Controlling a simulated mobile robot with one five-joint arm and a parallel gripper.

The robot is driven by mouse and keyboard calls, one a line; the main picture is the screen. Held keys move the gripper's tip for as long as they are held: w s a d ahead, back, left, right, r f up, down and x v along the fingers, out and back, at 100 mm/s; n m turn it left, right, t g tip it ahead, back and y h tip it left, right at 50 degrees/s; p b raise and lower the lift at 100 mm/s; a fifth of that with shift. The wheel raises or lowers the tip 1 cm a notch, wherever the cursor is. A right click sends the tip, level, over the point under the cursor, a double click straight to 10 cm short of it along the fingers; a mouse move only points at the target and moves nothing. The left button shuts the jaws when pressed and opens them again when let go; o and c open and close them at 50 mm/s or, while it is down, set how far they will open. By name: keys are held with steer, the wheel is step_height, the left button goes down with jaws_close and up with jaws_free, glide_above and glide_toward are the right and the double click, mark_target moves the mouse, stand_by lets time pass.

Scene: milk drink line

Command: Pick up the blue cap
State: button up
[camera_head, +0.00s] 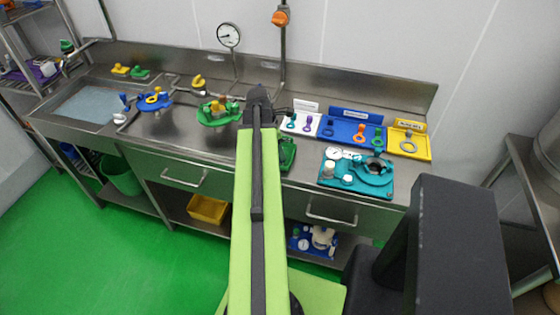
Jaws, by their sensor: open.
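I cannot tell for sure which thing is the blue cap. A small dark blue piece (328,131) lies in the blue tray (345,139) on the steel counter. A blue piece with a yellow part on it (155,99) lies at the sink's right edge. A small blue and white piece (124,99) is beside it. My gripper (260,94) is at the far end of my green arm, above the middle of the counter. It is open, apart from both blue pieces, and its fingers are mostly hidden.
A green piece with a yellow part (218,112) stands left of my arm. A white tray (301,121), a yellow tray (423,147) and a teal tray (332,180) lie to the right. A gauge (228,35) and pipe rise behind. The sink (90,105) is at left.

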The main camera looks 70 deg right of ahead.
steer(key=shift+s+f, duration=0.1)
steer(key=shift+f, duration=0.65)
steer(key=shift+r, duration=0.2)
jaws_close()
step_height(320, 180, up, 10)
steer(key=p, duration=1)
steer(key=shift+r, duration=0.1)
